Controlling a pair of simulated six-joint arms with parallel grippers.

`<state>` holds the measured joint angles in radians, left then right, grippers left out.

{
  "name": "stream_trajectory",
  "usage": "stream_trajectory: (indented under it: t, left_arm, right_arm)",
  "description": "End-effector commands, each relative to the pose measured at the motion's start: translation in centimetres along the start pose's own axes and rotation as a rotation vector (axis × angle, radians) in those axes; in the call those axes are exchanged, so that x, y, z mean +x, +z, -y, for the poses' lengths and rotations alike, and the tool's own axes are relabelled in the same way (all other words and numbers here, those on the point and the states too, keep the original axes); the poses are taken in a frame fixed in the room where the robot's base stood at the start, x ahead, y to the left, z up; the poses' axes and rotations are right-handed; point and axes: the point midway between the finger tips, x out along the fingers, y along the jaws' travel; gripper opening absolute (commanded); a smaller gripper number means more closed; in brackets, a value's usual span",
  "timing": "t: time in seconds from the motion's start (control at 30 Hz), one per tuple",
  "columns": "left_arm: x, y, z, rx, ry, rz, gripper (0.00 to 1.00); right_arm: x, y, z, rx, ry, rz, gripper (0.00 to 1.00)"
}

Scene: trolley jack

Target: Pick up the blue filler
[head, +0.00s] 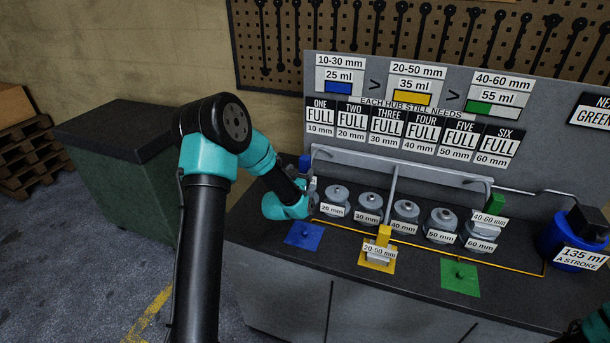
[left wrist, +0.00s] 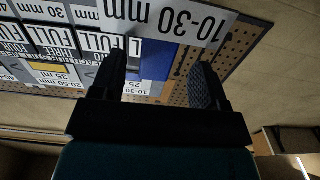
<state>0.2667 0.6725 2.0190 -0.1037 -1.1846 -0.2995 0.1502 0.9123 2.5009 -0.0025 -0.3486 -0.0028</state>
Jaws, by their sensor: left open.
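The blue filler shows as a small blue block (head: 304,163) at the left end of the bench rack, mostly hidden behind my left gripper (head: 309,186). In the left wrist view its blue handle (left wrist: 157,60) stands between the two dark fingers of my left gripper (left wrist: 158,75), with its large 10-30 mm label (left wrist: 165,15) beyond. The left gripper is open, and no clear contact with the handle shows. A piece of my right arm (head: 592,328) shows at the lower right corner; its jaws cannot be made out.
Grey hubs (head: 368,208) stand in a row beside the gripper. A yellow filler (head: 383,237) is on the yellow pad, a green filler (head: 495,203) at the rack's right end. The blue pad (head: 304,235) and green pad (head: 460,278) lie in front. A blue pump (head: 565,248) stands far right.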

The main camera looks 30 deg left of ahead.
Motion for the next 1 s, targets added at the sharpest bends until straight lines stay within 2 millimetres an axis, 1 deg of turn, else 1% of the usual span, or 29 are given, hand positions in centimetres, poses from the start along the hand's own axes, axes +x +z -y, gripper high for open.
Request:
stream_trajectory:
  t: [0.03, 0.13, 0.47, 0.57, 0.67, 0.83, 0.9, 1.0]
  left_arm:
    - [0.6, 0.0, 0.0, 0.0, 0.0, -0.001, 0.68]
    - [1.2, -0.1, 0.0, 0.0, 0.0, -0.001, 0.68]
    - [1.3, 0.0, 0.0, 0.0, 0.0, 0.0, 0.68]
    - [1.8, -0.1, -0.1, 0.0, 0.001, 0.0, 0.68]
    - [2.8, -0.3, -0.1, 0.0, 0.001, -0.002, 0.68]
    - [5.1, -0.5, -0.3, 0.0, 0.001, -0.001, 0.68]
    - [5.8, -0.5, -0.3, 0.0, 0.001, -0.001, 0.68]
    - [6.4, -0.5, -0.2, 0.0, 0.001, 0.0, 0.68]
  right_arm:
    - [0.0, 0.0, 0.0, 0.0, 0.0, 0.0, 0.43]
    - [0.0, 0.0, 0.0, 0.0, 0.0, 0.0, 0.43]
    - [0.0, 0.0, 0.0, 0.0, 0.0, 0.0, 0.43]
    - [0.0, 0.0, 0.0, 0.0, 0.0, 0.0, 0.43]
    - [0.0, 0.0, 0.0, 0.0, 0.0, 0.0, 0.43]
    - [0.0, 0.0, 0.0, 0.0, 0.0, 0.0, 0.43]
    - [0.0, 0.0, 0.0, 0.0, 0.0, 0.0, 0.43]
    - [0.0, 0.0, 0.0, 0.0, 0.0, 0.0, 0.43]
